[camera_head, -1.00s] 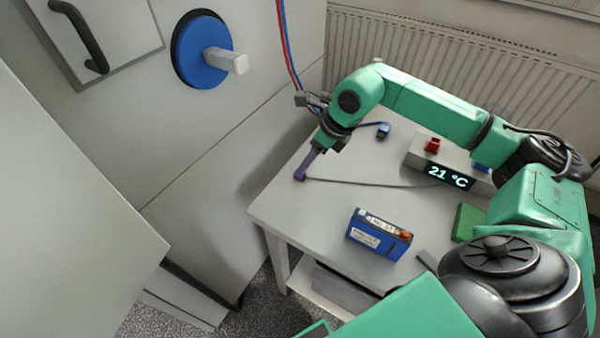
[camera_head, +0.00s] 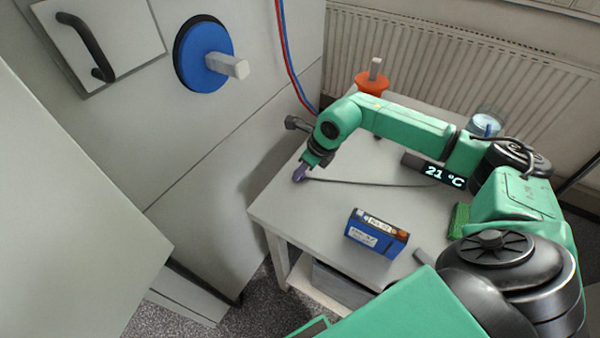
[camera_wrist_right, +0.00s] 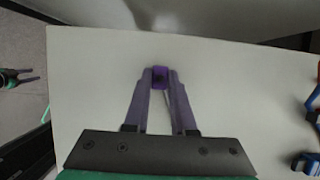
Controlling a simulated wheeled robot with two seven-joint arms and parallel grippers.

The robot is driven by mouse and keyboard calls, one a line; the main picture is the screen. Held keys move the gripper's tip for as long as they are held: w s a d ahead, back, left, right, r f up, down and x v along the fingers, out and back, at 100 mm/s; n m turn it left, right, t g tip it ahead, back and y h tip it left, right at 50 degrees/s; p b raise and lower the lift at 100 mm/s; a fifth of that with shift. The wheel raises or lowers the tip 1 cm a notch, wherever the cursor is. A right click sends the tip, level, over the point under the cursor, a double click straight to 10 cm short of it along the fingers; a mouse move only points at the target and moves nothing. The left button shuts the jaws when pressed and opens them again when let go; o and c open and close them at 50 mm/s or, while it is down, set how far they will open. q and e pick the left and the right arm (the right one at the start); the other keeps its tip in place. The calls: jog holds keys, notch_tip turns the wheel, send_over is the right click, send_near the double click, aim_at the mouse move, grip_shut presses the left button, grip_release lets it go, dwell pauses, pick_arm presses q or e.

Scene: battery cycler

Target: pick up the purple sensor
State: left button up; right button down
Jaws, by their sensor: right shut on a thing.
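The purple sensor (camera_wrist_right: 160,74) sits between the fingertips of my right gripper (camera_wrist_right: 160,84) in the right wrist view. The two fingers are shut on it from both sides. In the head view, my right gripper (camera_head: 301,174) is low at the far left part of the white table (camera_head: 325,215), and the sensor is mostly hidden there. A dark cable (camera_head: 370,183) runs from the sensor across the table to the temperature display (camera_head: 443,176). I cannot tell whether the sensor touches the tabletop. My left gripper does not show in the head view; a gripper at the left edge of the wrist view (camera_wrist_right: 18,77) looks open.
A blue battery pack (camera_head: 376,233) stands on the near part of the table. A green block (camera_head: 459,220) is to its right. An orange object (camera_head: 371,83) and a glass-like container (camera_head: 486,124) are at the back. A cabinet with a blue knob (camera_head: 203,55) stands left.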

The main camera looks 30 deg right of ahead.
notch_tip(320, 180, up, 20)
jog(key=b, duration=0.1)
